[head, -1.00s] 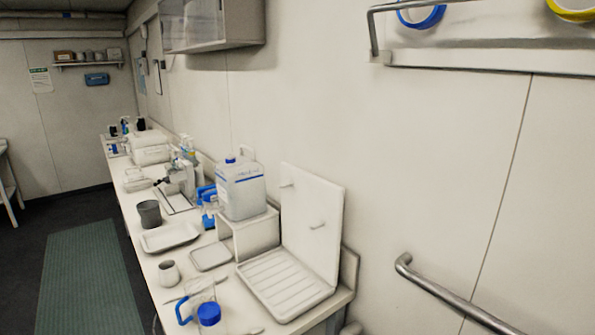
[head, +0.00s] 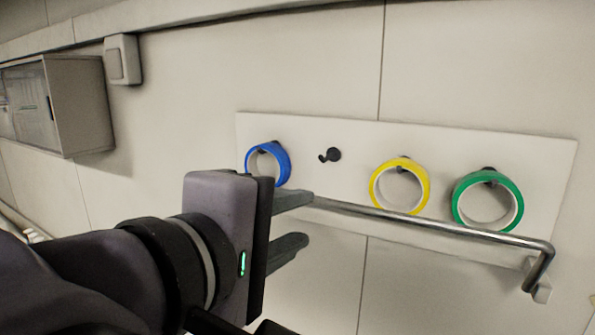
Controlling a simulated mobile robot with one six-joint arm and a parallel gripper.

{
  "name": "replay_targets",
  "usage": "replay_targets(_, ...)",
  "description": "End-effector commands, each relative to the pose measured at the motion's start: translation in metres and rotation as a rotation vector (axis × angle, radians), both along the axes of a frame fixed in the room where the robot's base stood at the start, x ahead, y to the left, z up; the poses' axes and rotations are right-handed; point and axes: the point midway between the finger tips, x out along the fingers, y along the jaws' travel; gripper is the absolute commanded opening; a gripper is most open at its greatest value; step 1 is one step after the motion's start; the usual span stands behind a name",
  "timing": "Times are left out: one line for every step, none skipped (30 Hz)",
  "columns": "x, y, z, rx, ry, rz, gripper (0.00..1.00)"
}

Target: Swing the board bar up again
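The board (head: 330,128) is a white panel on the wall, holding a blue tape roll (head: 283,160), a yellow tape roll (head: 421,185) and a green tape roll (head: 516,190) on dark hooks. The metal bar (head: 450,226) runs along the board's lower part, at the bottoms of the yellow and green rolls. Its right end bends down to a small pale bracket (head: 541,293). Its left end is hidden behind my gripper. My gripper (head: 308,219) is open and empty-looking, with its upper finger overlapping the bar's left part in the picture; contact cannot be told.
One dark hook (head: 330,155) between the blue and yellow rolls is empty. A wall cabinet (head: 75,105) and a switch box (head: 122,60) are at the left. The wall below the board is bare.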

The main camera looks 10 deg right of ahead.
Motion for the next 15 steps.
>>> replay_targets(0.004,-0.003,-0.002,-0.003,-0.004,-0.003,0.34)
replay_targets(0.008,-0.006,-0.005,-0.003,-0.005,-0.004,0.34)
replay_targets(0.014,-0.012,-0.009,-0.003,-0.004,-0.007,0.34)
replay_targets(0.02,-0.017,-0.012,-0.001,-0.003,-0.008,0.34)
replay_targets(0.027,-0.022,-0.014,-0.003,-0.003,-0.009,0.34)
replay_targets(0.037,-0.03,-0.017,-0.004,-0.002,-0.01,0.34)
replay_targets(0.044,-0.036,-0.019,-0.002,-0.002,-0.011,0.34)
replay_targets(0.052,-0.041,-0.021,-0.004,-0.002,-0.011,0.34)
replay_targets(0.061,-0.047,-0.023,-0.003,-0.002,-0.01,0.34)
replay_targets(0.068,-0.053,-0.025,-0.001,-0.002,-0.01,0.34)
replay_targets(0.075,-0.057,-0.027,-0.003,-0.002,-0.009,0.34)
replay_targets(0.083,-0.064,-0.029,-0.001,-0.002,-0.009,0.34)
replay_targets(0.089,-0.068,-0.03,-0.002,-0.002,-0.008,0.34)
replay_targets(0.095,-0.072,-0.032,-0.001,-0.002,-0.008,0.34)
replay_targets(0.102,-0.076,-0.034,-0.001,-0.002,-0.008,0.34)
